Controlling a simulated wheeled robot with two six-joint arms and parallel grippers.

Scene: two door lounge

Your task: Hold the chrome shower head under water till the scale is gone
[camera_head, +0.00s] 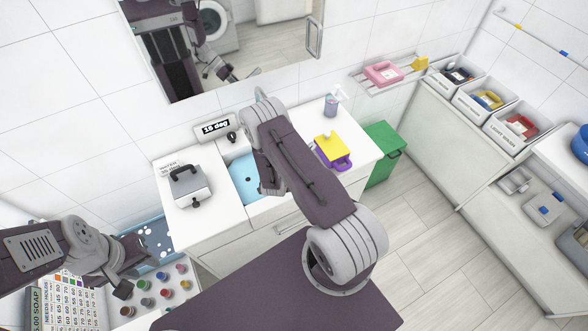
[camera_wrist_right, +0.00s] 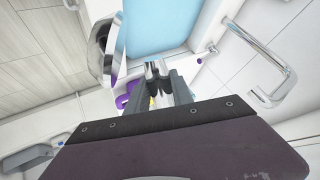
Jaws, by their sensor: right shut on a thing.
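The chrome shower head (camera_wrist_right: 108,52) shows at the upper left of the right wrist view, tilted beside my fingertips. My right gripper (camera_wrist_right: 157,76) is shut on it, over the light blue basin (camera_wrist_right: 165,25). In the head view the basin (camera_head: 241,178) is partly covered by my right arm, which also hides the right gripper and shower head. A chrome spout (camera_wrist_right: 272,92) stands to the right in the wrist view; I cannot make out running water or scale. My left gripper (camera_head: 131,268) is open and empty, near the bottles at lower left.
A yellow block (camera_head: 331,146), a purple thing (camera_head: 342,165) and a soap bottle (camera_head: 331,105) are to the right. A green bin (camera_head: 384,150) stands beside the counter.

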